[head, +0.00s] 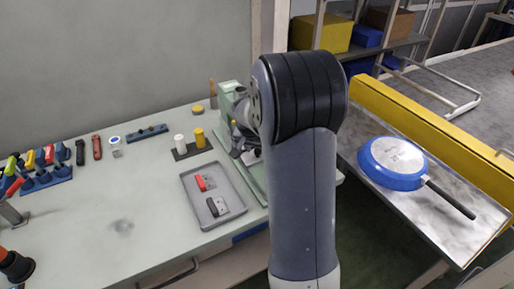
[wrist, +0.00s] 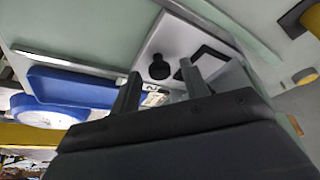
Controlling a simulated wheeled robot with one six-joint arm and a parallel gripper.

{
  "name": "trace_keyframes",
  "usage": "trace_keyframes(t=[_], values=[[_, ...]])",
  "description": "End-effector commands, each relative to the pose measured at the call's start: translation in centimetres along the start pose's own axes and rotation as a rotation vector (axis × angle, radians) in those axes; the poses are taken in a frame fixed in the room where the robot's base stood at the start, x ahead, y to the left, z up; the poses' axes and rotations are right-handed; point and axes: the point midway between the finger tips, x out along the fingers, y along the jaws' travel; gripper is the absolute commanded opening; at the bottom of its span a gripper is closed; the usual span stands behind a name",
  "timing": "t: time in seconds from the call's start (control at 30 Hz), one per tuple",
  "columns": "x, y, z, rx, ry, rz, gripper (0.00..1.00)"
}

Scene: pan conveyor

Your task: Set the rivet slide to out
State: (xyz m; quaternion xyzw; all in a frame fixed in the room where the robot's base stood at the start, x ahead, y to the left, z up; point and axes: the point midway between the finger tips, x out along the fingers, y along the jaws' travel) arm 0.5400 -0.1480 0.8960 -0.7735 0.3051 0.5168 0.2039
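The wrist view looks closely at a pale plate (wrist: 172,38) with a round black knob (wrist: 159,69) and a black-edged rectangular opening (wrist: 214,52). The knob may belong to the rivet slide, but I cannot tell for certain. My gripper (wrist: 160,88) has its two fingers apart, with nothing seen held between them. The knob shows beyond the fingertips; I cannot tell whether they touch it. A small white label with dark marks shows between the fingers. In the head view, a green machine (head: 229,90) stands behind my arm, which hides much of it.
A grey tray (head: 188,187) holds a red piece (head: 201,183) and a dark piece (head: 217,206). A blue pan (head: 378,178) lies upside down on the metal conveyor (head: 437,232) at right, beside a yellow rail (head: 420,121). Several coloured tools stand at the bench's left.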

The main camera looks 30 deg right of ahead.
Motion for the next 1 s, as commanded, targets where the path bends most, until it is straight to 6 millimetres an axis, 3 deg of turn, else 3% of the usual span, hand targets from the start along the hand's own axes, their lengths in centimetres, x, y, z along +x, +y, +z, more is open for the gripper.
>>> trace_keyframes(t=[0.5, 0.83, 1.0], values=[[0.0, 0.0, 0.0, 0.0, 0.0, 0.0, 0.01], [-0.1, 0.1, 0.1, 0.0, 0.0, 0.0, 0.0], [-0.5, 1.6, 1.5, 0.001, 0.001, 0.0, 0.0]])
